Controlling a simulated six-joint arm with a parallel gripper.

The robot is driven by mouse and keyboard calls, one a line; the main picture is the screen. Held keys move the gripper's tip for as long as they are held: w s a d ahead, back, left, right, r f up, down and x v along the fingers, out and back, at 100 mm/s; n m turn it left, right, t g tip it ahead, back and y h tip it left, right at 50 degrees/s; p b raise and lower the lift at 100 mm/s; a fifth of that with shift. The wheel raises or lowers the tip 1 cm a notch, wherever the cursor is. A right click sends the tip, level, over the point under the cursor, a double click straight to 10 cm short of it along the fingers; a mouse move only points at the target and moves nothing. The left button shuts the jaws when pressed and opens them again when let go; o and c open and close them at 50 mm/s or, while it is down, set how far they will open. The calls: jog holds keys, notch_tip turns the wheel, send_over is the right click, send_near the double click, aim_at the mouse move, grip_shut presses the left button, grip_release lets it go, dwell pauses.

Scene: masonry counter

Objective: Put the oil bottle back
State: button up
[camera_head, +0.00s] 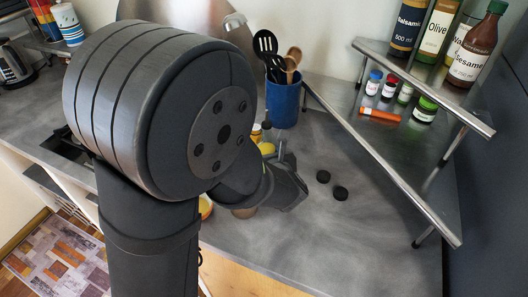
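Tall labelled bottles stand upright on the top shelf at the upper right: Balsam (407,28), Olive (437,32), one labelled "Wa..." (459,42) and Sesame (474,58). I cannot tell which one the task means. My gripper (284,172) is low over the counter in the middle of the view, well left of and below these bottles. My own arm hides much of it, so its opening and any grasp do not show clearly. Small yellow items (264,147) show just behind it, partly covered.
The metal corner shelf (385,165) has a raised front rail. Small jars (373,84) and an orange tube (379,115) sit on its lower level. A blue utensil pot (283,104) stands behind my gripper. Two black discs (340,193) lie on otherwise clear counter.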

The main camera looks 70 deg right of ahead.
jog(key=shift+f, duration=0.1)
jog(key=shift+f, duration=0.15)
jog(key=o, duration=1.3)
jog(key=shift+s+r, duration=0.1)
jog(key=shift+r, duration=0.2)
jog(key=v, duration=1.2)
jog(key=shift+a+f, duration=0.1)
jog(key=shift+f, duration=0.1)
jog(key=x, duration=1.2)
jog(key=shift+r, duration=0.65)
